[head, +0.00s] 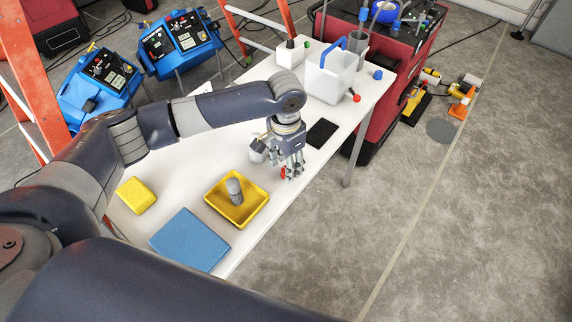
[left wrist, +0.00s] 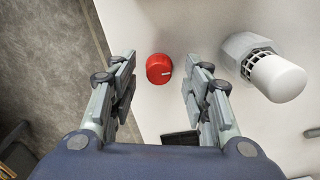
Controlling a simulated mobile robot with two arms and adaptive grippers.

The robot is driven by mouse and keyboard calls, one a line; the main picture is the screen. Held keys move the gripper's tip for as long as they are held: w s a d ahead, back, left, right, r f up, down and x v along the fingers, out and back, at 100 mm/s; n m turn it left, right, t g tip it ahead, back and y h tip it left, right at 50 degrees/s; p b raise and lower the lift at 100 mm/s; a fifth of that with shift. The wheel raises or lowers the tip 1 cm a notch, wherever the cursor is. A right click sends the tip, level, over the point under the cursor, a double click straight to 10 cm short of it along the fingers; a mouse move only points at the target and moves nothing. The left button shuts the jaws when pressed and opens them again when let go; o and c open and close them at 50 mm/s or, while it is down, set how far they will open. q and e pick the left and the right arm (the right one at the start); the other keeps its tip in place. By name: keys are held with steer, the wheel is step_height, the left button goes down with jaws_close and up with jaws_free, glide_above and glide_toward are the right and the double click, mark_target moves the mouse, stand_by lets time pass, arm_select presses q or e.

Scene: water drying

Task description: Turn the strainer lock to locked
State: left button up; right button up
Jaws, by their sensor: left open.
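A red round knob (left wrist: 159,68), which looks like the strainer lock, stands on the white table with a small white mark on its right side in the left wrist view. In the head view the red knob (head: 283,173) shows partly behind my fingers. Beside it, a strainer with a grey body and white cap (left wrist: 265,68) lies to its right; a white part of it (head: 257,156) shows in the head view. My left gripper (head: 291,170) is open, pointing down, its fingers (left wrist: 160,62) on either side of the knob, with gaps visible. My right gripper is out of view.
On the white table (head: 180,170) are a yellow tray (head: 251,211) holding a grey cylinder (head: 234,190), a blue pad (head: 190,240), a yellow sponge (head: 136,195), a black pad (head: 321,133) and a white container (head: 330,78) with a red-tipped valve.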

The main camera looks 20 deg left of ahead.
arm_select(q)
steer(key=shift+f, duration=0.8)
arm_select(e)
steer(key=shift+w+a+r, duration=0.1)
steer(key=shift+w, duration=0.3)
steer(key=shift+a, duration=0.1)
arm_select(q)
steer(key=shift+c, duration=1.1)
jaws_close()
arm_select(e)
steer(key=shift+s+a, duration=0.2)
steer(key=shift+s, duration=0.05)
